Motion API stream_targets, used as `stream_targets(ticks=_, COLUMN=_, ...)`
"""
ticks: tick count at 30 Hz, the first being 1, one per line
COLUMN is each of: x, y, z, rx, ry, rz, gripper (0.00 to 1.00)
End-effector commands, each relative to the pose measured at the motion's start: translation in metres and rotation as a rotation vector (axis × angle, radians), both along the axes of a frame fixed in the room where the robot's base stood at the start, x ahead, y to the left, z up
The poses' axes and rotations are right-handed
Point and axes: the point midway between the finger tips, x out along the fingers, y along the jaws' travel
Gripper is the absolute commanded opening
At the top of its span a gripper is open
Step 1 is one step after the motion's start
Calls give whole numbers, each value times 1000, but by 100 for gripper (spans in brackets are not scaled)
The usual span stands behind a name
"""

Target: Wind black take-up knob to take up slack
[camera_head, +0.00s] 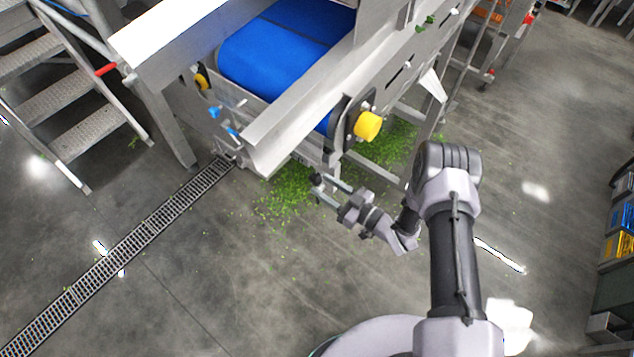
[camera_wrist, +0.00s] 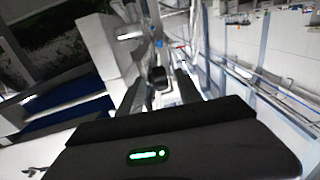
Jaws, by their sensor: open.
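A small black knob (camera_head: 316,179) shows at the lower front corner of the conveyor frame, just at the tips of my gripper. It also appears as a dark round shape (camera_wrist: 158,77) near the middle of the wrist view. My gripper (camera_head: 324,190) is open, its two pale fingers reaching toward the knob from the lower right. I cannot tell whether a finger touches the knob.
The metal conveyor (camera_head: 290,100) with a blue belt (camera_head: 270,50) stands above. Green scraps (camera_head: 290,190) lie on the floor.

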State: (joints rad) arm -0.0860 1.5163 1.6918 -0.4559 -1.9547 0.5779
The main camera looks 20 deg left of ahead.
Motion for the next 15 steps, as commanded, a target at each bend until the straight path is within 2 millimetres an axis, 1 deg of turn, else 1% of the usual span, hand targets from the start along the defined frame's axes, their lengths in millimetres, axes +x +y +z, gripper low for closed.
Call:
stream_targets(ticks=1, x=2, y=9, z=-1, rx=0, ry=-1, rz=3, gripper=42)
stream_targets(ticks=3, x=7, y=17, z=-1, rx=-1, ry=-1, rz=1, gripper=42)
stream_targets(ticks=6, x=10, y=25, z=-1, rx=0, ry=1, rz=1, gripper=42)
stream_targets(ticks=9, x=12, y=29, z=0, rx=0, ry=1, rz=-1, gripper=42)
stream_targets(ticks=15, x=12, y=29, z=0, rx=0, ry=1, rz=-1, gripper=42)
